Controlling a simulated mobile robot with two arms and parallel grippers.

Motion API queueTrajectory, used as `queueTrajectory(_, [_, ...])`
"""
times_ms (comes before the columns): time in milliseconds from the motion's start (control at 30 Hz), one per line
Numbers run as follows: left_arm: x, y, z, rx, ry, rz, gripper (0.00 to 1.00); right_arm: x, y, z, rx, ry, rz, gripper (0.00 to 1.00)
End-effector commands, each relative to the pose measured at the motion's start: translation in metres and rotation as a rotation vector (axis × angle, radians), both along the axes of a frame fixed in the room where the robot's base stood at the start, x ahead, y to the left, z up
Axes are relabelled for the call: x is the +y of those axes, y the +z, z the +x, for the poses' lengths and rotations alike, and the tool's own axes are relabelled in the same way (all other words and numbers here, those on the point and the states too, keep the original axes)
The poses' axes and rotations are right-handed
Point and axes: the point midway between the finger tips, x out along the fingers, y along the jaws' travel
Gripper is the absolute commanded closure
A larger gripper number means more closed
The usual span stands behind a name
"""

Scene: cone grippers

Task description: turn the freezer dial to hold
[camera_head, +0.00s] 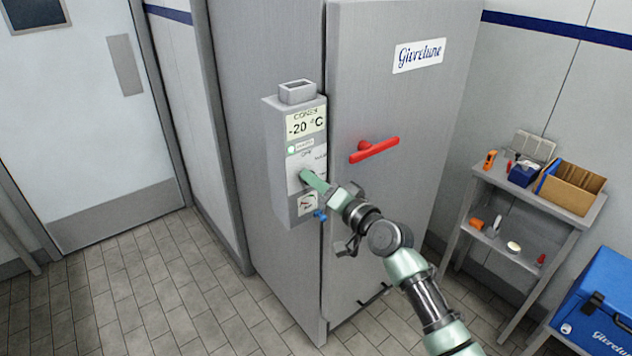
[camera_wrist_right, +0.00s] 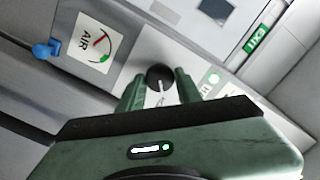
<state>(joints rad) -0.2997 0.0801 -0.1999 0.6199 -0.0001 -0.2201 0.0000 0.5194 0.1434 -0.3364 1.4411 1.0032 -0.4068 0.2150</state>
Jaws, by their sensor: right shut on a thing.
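The freezer (camera_head: 405,120) is a tall grey cabinet with a control box (camera_head: 279,160) on its left side. The box has a -20 °C display (camera_head: 306,123) and a lit green lamp (camera_head: 292,150). The dial (camera_wrist_right: 159,75) is a black round knob with a white pointer line, seen in the right wrist view. My right gripper (camera_wrist_right: 160,90) is shut on the dial, with one green finger on either side of it. In the head view, the right gripper (camera_head: 309,179) covers the dial. Its labels are mostly hidden or too small to read. My left gripper is not in view.
A red door handle (camera_head: 374,149) sticks out right of the box. An air gauge (camera_wrist_right: 95,43) and a blue valve (camera_wrist_right: 46,49) sit near the dial. A shelf (camera_head: 588,218) with a cardboard box (camera_head: 570,187) and a blue cooler (camera_head: 600,300) stand at right. Floor at left is clear.

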Motion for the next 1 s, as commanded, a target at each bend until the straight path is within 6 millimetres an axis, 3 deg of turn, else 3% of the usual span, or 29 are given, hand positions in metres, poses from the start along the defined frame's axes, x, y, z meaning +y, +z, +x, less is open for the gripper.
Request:
queueTrajectory(367, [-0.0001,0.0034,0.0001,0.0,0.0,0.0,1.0,0.0002,-0.0015,-0.0003,0.088,0.001,0.126,1.0])
queueTrajectory(900, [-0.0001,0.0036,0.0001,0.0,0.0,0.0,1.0,0.0002,-0.002,-0.0003,0.099,0.001,0.142,1.0])
queueTrajectory(933, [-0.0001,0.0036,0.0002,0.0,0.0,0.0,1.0,0.0002,-0.002,-0.0003,0.098,0.001,0.141,0.57])
queueTrajectory(1000, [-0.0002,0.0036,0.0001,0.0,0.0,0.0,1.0,0.0001,-0.0018,-0.0002,0.097,0.0,0.142,0.44])
